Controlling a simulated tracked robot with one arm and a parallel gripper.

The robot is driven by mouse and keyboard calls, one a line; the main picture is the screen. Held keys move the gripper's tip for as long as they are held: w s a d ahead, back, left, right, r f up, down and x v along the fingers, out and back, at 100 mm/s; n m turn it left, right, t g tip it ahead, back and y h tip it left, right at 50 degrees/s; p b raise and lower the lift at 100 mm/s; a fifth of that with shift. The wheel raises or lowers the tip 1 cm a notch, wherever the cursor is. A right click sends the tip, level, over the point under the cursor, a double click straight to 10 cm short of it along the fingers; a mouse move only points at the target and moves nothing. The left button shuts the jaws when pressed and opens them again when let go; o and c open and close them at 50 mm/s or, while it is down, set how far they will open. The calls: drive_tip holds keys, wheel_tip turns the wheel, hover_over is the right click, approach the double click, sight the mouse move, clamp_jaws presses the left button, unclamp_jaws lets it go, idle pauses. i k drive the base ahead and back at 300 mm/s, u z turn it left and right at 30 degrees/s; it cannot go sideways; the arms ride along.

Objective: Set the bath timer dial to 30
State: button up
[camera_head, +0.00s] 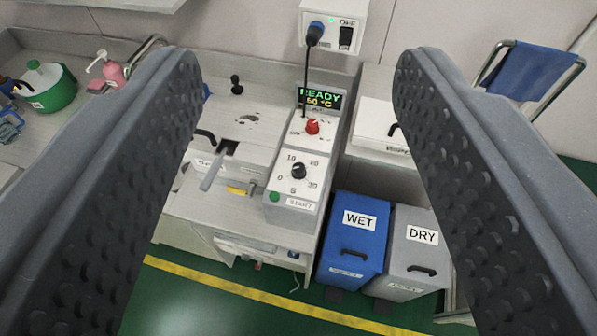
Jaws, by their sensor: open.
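The bath timer dial (298,171) is a small black knob on the sloping white panel (312,185) of a narrow control box near the picture's middle. The numbers 0, 10, 20 and 30 stand around it, with 30 at its lower right. Its pointer is too small to read. My gripper (298,66) is open and empty. Its two dark, studded fingers stand wide apart at left and right, nearer the camera than the box, and the dial shows between them, not touched.
Above the dial are a red knob (312,127) and a lit READY display (320,97). A green button (274,197) sits below left. A black cable (306,80) hangs from the wall switch box (333,28). WET (345,255) and DRY (405,270) bins stand at lower right.

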sight(298, 172)
drive_tip(key=z, duration=0.05)
drive_tip(key=k, duration=0.65)
drive_tip(key=z, duration=0.3)
drive_tip(key=i, duration=1.55)
drive_tip(key=u, duration=0.6)
